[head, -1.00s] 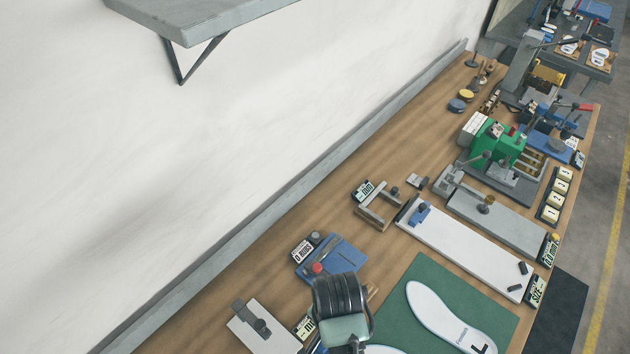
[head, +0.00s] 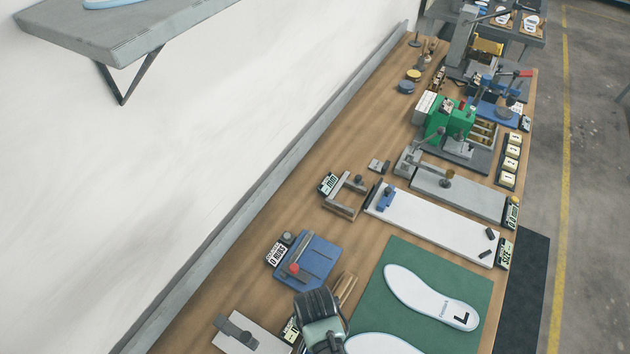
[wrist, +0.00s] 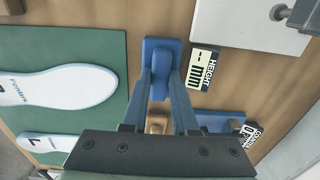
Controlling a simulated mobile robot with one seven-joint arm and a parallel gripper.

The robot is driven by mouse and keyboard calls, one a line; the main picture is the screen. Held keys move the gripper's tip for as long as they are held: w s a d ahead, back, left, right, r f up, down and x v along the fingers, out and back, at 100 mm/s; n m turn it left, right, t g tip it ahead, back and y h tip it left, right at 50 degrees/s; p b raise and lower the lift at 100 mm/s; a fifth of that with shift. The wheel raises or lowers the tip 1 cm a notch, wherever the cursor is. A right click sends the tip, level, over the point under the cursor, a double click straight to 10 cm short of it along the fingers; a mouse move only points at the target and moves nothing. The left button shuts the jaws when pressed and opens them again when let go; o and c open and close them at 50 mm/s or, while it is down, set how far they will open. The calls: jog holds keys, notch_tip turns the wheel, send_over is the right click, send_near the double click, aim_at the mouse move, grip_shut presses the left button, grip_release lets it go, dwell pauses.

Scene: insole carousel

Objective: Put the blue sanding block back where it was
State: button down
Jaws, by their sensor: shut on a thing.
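The blue sanding block (wrist: 160,50) shows in the wrist view as a narrow blue plate with a raised grip. My gripper (wrist: 161,82) is shut on it, with both fingers reaching to the grip. The block is over the wooden bench top beside the height display (wrist: 203,69); I cannot tell whether it touches the wood. In the head view my dark wrist (head: 318,312) is low in the picture and hides the fingers and the block.
The green mat (head: 400,262) with white insoles (head: 432,296) lies right of my wrist. A blue fixture (head: 318,258) with a counter display stands behind. A white clamp plate (head: 262,343) is at the left. Wooden tools (head: 346,288) lie close by. A shelf (head: 120,35) overhangs the upper left.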

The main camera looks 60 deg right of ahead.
jog(key=shift+f, duration=0.15)
jog(key=c, duration=0.7)
grip_release()
jog(key=shift+f, duration=0.1)
notch_tip(320, 180, up, 12)
jog(key=shift+r, duration=0.2)
dwell(0.3)
